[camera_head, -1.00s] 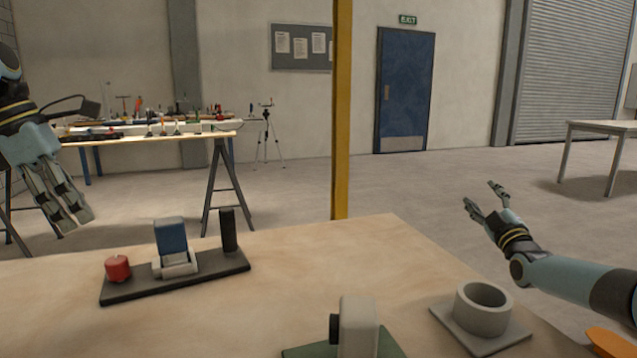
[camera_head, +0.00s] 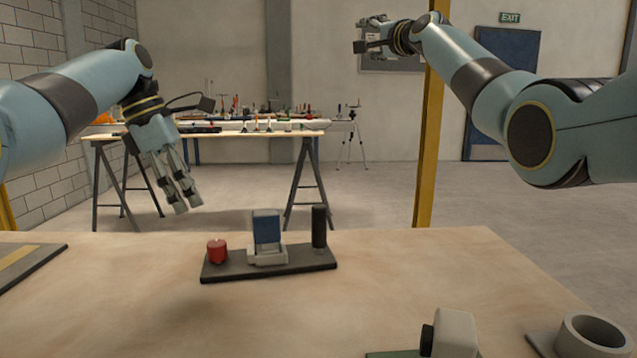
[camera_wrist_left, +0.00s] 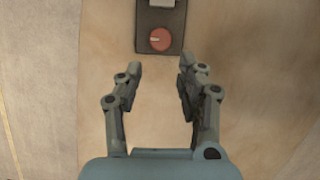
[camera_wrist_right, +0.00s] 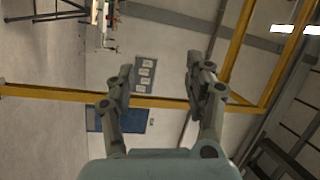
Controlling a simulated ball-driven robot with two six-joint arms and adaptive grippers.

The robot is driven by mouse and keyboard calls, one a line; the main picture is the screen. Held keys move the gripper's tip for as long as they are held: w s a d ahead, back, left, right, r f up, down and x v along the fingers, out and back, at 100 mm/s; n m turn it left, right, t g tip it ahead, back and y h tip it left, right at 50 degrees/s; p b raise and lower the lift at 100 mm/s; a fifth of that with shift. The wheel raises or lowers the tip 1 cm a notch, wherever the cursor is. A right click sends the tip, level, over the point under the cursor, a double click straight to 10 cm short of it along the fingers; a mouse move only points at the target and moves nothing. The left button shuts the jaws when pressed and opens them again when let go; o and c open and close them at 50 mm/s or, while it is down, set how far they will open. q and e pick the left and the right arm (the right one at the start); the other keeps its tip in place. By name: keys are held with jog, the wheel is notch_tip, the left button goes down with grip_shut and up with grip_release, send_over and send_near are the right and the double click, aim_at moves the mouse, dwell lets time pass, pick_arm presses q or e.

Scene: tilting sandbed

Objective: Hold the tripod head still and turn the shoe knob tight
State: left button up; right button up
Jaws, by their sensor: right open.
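The tripod head stands on the near table as a dark base plate (camera_head: 300,265) carrying a red knob (camera_head: 217,251), a blue block (camera_head: 266,228) in a grey clamp (camera_head: 268,255), and an upright black handle (camera_head: 319,228). My left gripper (camera_head: 179,207) is open and empty, pointing down, above and left of the red knob. In the left wrist view the red knob (camera_wrist_left: 160,39), with a pale mark, lies just beyond the open fingers (camera_wrist_left: 160,66). My right gripper (camera_head: 366,28) is raised high, away from the table; its open, empty fingers (camera_wrist_right: 158,72) face the far wall.
A grey block with a black side knob (camera_head: 455,333) stands at the table's front right, beside a grey ring (camera_head: 590,338) on a plate. A dark flat board (camera_head: 28,268) lies at the left edge. Bare tabletop surrounds the base plate. A yellow post (camera_head: 430,150) stands behind.

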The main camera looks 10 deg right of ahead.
jog(key=a+g+y, duration=0.2)
jog(key=a, duration=0.4)
jog(key=m+g+h, duration=0.5)
jog(key=m+g, duration=0.7)
jog(key=g, duration=0.5)
send_near(318, 238)
jog(key=shift+w+d+f, duration=0.15)
jog(key=shift+w+d, duration=0.15)
jog(key=shift+w, duration=0.55)
notch_tip(318, 238, down, 10)
jog(key=shift+f, duration=0.2)
